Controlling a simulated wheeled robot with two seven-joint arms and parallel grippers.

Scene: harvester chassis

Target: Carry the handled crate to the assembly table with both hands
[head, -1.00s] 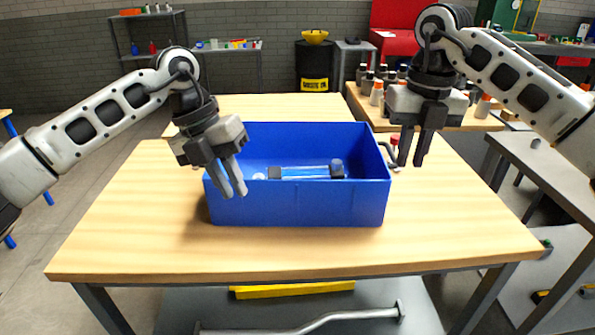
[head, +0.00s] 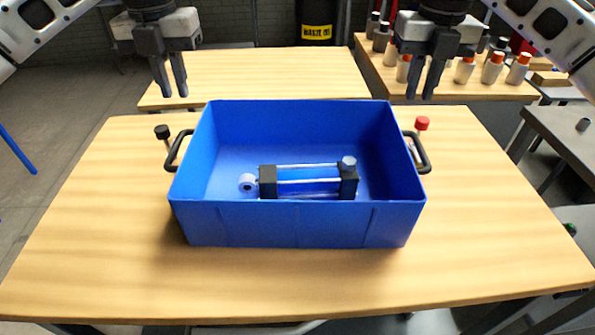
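The blue handled crate (head: 298,226) stands upright on a wooden table (head: 120,285). It has a black left handle (head: 176,150) and a black right handle (head: 422,152). My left gripper (head: 175,93) is open and empty, up and beyond the left handle, fingers pointing down. My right gripper (head: 420,95) is open and empty, above the right handle, fingers pointing down. Neither gripper touches the crate.
A black-knobbed lever (head: 162,132) and a red-knobbed one (head: 422,124) show beside the handles. A second wooden table (head: 260,75) behind is bare. Several orange-capped bottles (head: 492,68) stand on a bench at the back right. A grey table (head: 565,130) is at the right.

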